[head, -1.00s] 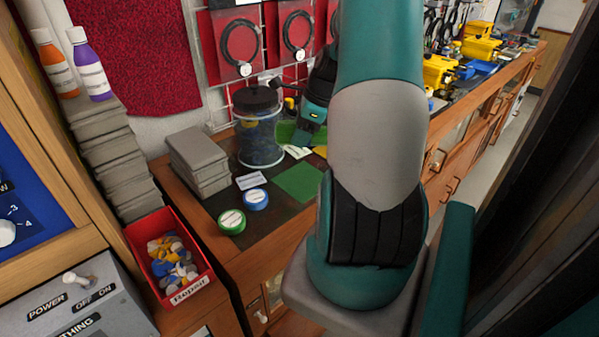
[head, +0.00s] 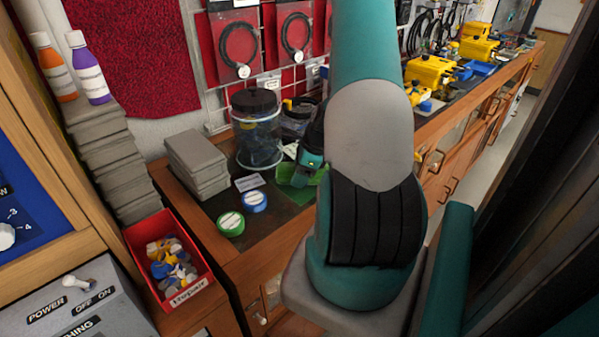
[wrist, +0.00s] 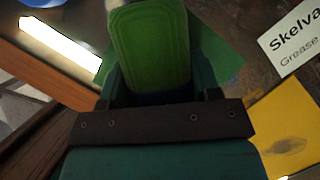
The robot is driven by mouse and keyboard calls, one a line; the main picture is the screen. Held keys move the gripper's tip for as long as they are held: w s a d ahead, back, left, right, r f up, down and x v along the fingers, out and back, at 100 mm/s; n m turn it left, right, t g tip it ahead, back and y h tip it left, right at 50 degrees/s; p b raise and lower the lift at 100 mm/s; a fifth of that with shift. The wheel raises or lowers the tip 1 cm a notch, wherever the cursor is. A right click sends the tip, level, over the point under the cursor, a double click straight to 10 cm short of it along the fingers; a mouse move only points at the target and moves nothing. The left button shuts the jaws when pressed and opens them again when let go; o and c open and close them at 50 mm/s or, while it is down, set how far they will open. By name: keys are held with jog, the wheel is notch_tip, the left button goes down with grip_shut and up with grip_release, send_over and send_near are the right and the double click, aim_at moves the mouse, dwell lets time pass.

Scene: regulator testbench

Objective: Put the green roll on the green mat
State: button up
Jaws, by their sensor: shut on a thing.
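My gripper (head: 302,176) is shut on the green roll (wrist: 150,48), a bright green piece with a rounded end and ridged lines. The roll fills the space between the jaws in the wrist view. The green mat (head: 298,196) lies flat on the dark bench top, partly hidden by my gripper and arm. In the wrist view the mat (wrist: 222,60) shows behind and to the right of the roll. My gripper is over the mat; I cannot tell whether the roll touches it.
A lidded clear jar (head: 257,140) stands just left behind my gripper. A green-rimmed disc (head: 230,223) and a blue-rimmed disc (head: 253,200) lie to the left, near grey stacked blocks (head: 197,160). A yellow mat (wrist: 290,130) and a printed label (wrist: 293,42) lie beside the green mat.

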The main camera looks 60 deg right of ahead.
jog(key=shift+f, duration=0.15)
jog(key=o, duration=1)
